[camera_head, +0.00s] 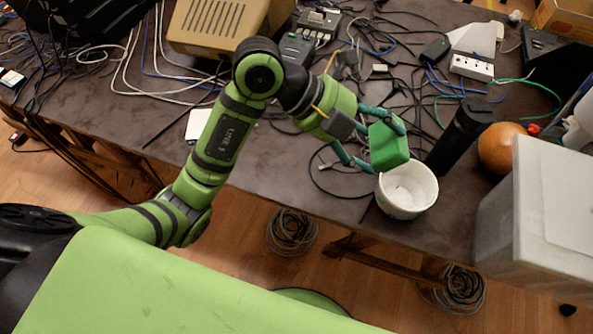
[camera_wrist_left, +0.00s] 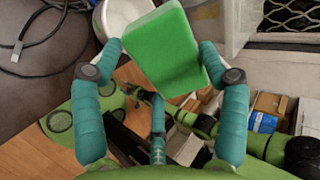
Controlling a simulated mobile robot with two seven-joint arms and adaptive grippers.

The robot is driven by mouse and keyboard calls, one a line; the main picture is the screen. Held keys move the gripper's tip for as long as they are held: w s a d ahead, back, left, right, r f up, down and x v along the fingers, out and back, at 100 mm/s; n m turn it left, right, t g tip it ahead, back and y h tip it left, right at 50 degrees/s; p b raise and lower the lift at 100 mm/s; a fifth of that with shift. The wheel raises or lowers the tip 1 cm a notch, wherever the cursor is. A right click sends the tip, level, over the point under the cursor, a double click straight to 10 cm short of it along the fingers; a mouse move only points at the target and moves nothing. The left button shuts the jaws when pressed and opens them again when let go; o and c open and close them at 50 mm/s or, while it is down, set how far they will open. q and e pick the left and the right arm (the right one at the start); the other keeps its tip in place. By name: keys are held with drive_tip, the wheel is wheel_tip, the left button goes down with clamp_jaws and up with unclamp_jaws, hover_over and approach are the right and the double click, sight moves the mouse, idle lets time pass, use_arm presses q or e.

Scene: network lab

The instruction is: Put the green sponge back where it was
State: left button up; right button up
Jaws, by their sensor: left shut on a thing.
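The green sponge (camera_head: 388,147) is held in my left gripper (camera_head: 370,139), whose teal fingers close around it. In the head view it is above and just behind the white bowl (camera_head: 408,190), which stands near the front edge of the table. In the left wrist view the sponge (camera_wrist_left: 165,50) is tilted between the fingers of my left gripper (camera_wrist_left: 163,75), and the bowl (camera_wrist_left: 118,14) shows partly behind it. The inside of the bowl looks empty where it is visible. My right gripper is not in view.
A black cylinder (camera_head: 459,135) and an orange ball-like object (camera_head: 501,147) stand right of the bowl. A large pale box (camera_head: 540,215) is at the right. Tangled cables and a power strip (camera_head: 472,67) cover the table behind.

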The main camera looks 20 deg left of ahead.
sight(388, 162)
use_arm(q)
drive_tip(key=d+f+n+y, duration=0.1)
drive_tip(key=d+y, duration=0.1)
drive_tip(key=y, duration=0.1)
drive_tip(key=s+d+f+n+y, duration=0.1)
drive_tip(key=f+n+y, duration=0.1)
drive_tip(key=shift+d+f+y+b, duration=0.2)
drive_tip(key=shift+d+y+b, duration=0.15)
drive_tip(key=shift+d+y, duration=0.05)
drive_tip(key=a+f+n+y, duration=0.1)
drive_tip(key=a+f+n, duration=0.1)
drive_tip(key=a, duration=0.3)
drive_tip(key=w+a+f+n+g+y+p, duration=0.1)
drive_tip(key=a+f+n+y, duration=0.1)
drive_tip(key=a+f, duration=0.3)
drive_tip(key=w+a+f+n+g+y, duration=0.1)
drive_tip(key=a+f+n, duration=0.2)
drive_tip(key=a, duration=0.4)
drive_tip(key=shift+w+a+f, duration=0.1)
drive_tip(key=shift+w+f, duration=0.15)
drive_tip(key=shift+f, duration=0.5)
wheel_tip(388, 162, down, 4)
drive_tip(key=shift+a+f+p, duration=0.1)
drive_tip(key=shift+f+p, duration=0.05)
drive_tip(key=shift+p, duration=0.35)
drive_tip(key=o, duration=1)
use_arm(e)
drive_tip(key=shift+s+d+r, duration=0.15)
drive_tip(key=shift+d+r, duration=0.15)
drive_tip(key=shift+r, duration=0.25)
